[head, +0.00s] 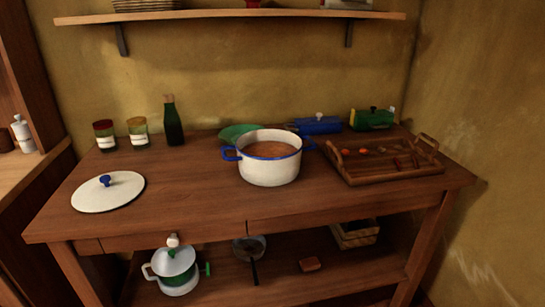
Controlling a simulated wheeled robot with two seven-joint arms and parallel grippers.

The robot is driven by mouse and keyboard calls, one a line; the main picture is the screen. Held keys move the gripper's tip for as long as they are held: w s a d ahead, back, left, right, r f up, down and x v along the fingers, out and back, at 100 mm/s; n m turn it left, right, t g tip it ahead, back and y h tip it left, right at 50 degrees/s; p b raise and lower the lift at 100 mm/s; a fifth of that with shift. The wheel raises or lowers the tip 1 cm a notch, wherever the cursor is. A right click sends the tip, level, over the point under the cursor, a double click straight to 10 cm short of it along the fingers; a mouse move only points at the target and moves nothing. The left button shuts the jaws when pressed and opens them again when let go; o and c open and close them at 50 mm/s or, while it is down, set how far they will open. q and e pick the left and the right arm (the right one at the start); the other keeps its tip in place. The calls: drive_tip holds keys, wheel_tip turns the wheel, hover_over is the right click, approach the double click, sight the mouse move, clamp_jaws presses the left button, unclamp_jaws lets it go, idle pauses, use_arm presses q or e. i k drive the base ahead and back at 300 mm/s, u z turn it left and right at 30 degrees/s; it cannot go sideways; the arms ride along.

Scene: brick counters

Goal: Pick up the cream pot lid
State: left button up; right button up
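The cream pot lid (118,193) lies flat on the left part of the wooden table. It is round and off-white with a blue knob (105,180) standing up near its middle. An open cream pot (270,170) with a blue rim and blue side handles stands in the middle of the table with brownish contents. Neither of my grippers shows in the head view. Nothing covers the lid.
Two jars (138,133) and a dark green bottle (172,124) stand behind the lid. A wooden tray (390,178) with small items lies at the right. A green bowl (238,132) is behind the pot. A shelf (230,14) runs above. Table (190,210) is clear between lid and pot.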

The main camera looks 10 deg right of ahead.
sight(111, 190)
drive_tip(key=z, duration=0.15)
drive_tip(key=i, duration=0.85)
drive_tip(key=u, duration=1.8)
